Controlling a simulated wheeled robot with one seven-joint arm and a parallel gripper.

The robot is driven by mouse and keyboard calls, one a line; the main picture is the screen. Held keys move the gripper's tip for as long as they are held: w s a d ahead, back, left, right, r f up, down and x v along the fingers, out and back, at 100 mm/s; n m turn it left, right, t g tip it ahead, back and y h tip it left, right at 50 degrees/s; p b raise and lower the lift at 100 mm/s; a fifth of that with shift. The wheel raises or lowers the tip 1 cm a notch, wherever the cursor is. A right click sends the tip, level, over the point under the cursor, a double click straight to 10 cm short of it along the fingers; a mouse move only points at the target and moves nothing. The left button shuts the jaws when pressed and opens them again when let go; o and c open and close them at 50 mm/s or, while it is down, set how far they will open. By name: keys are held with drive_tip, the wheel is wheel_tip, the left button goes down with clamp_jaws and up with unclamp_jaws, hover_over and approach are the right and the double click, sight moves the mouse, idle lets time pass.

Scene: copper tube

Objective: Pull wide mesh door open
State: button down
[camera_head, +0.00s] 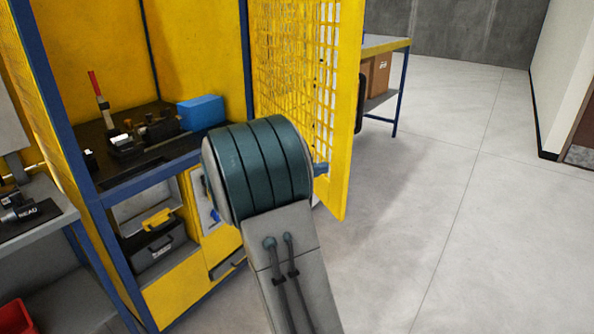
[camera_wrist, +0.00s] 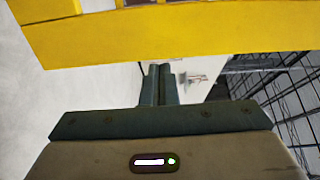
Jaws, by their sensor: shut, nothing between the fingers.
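The wide mesh door (camera_head: 349,125) is yellow with a square grid and stands swung out from the cabinet's blue post, its free edge toward the right in the head view. Its solid yellow frame also crosses the top of the wrist view (camera_wrist: 180,38). My gripper (camera_wrist: 158,72) is shut and empty, its fingertips close to the lower edge of that frame in the wrist view. I cannot tell whether they touch it. In the head view my arm hides most of the gripper and part of the door's lower area.
The yellow cabinet (camera_head: 188,40) has a dark shelf with tools and a blue box (camera_head: 201,112). A grey bench (camera_head: 35,222) stands at left. A table (camera_head: 385,43) with a cardboard box (camera_head: 377,75) is behind the door. The floor (camera_head: 450,200) at right is clear.

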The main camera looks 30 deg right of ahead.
sight(343, 163)
drive_tip(key=d, duration=0.4)
drive_tip(key=shift+s+d+p, duration=0.1)
drive_tip(key=shift+s+p, duration=0.15)
drive_tip(key=shift+p, duration=0.15)
